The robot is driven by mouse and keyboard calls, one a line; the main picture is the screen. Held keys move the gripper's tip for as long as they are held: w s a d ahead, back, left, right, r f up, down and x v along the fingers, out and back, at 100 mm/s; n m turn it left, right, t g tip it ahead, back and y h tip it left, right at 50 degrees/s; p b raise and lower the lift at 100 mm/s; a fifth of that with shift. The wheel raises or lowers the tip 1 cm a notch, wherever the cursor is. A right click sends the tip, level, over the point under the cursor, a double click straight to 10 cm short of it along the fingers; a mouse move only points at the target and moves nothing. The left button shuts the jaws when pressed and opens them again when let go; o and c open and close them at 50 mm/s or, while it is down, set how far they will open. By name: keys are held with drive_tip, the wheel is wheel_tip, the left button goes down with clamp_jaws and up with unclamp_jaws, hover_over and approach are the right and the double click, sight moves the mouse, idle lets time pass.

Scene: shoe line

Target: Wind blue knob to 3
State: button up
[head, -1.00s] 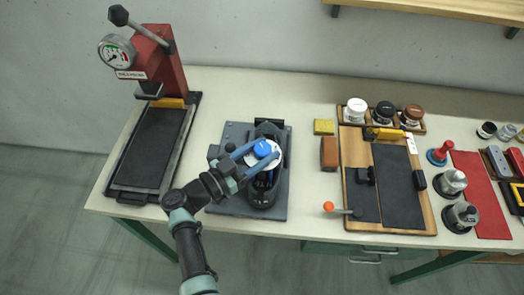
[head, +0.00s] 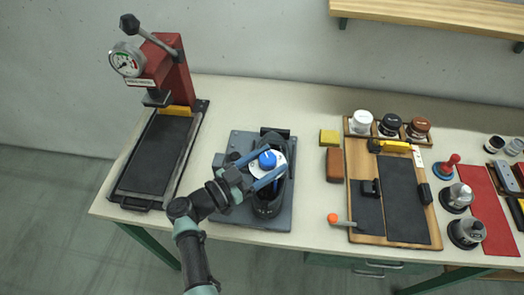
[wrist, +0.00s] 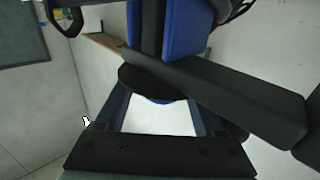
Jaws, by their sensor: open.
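The blue knob (head: 267,159) sits on a white round dial (head: 280,158) on top of a dark shoe-like device (head: 268,208). The device stands on a grey base plate (head: 230,215) on the bench. My gripper (head: 273,159) is open, with its two blue fingers on either side of the knob. I cannot tell whether the fingers touch it. The dial's numbers and the knob's pointer are too small to read. In the wrist view, dark and blue parts fill the middle close up, and the knob cannot be made out with certainty.
A red press (head: 168,70) with a gauge and lever stands at the left. A yellow block (head: 329,137) and a brown block (head: 334,165) lie right of the base plate.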

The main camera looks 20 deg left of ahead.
drive_tip(key=shift+w+a+r, duration=0.1)
drive_tip(key=shift+a+r, duration=0.05)
drive_tip(key=shift+r, duration=0.05)
